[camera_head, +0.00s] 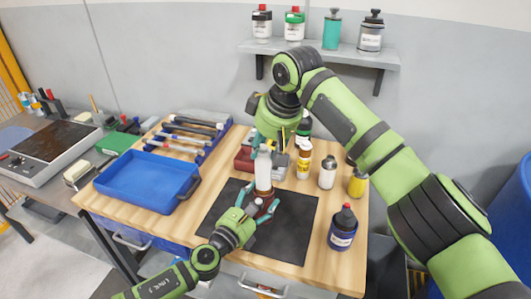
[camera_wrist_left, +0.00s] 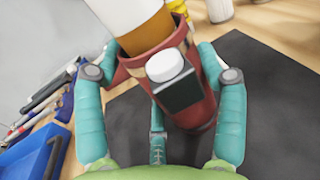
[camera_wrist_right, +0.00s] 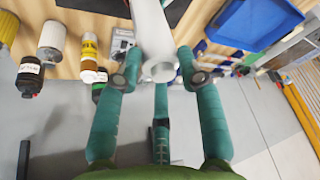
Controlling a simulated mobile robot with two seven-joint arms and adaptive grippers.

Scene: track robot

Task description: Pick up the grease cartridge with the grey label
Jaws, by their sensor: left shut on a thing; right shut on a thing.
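A pale cylindrical cartridge (camera_head: 263,170) stands upright above the black mat, with a brown lower part. It also shows in the left wrist view (camera_wrist_left: 122,12) and the right wrist view (camera_wrist_right: 150,30); I cannot make out a grey label. My right gripper (camera_head: 264,148) is shut on its upper part. My left gripper (camera_head: 262,212) is shut on a dark red cylinder (camera_wrist_left: 190,100) below it, which carries a black block with a white knob (camera_wrist_left: 168,68). In the left wrist view the cartridge's brown part meets the red cylinder's open upper end; how deep it sits is hidden.
A blue tray (camera_head: 135,200) lies left, beside a tool rack (camera_head: 205,130). A red bin (camera_head: 243,160) is behind the grippers. Several bottles stand right, including a white one (camera_head: 327,173) and a dark blue one (camera_head: 342,235). The black mat (camera_head: 290,240) has bare room.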

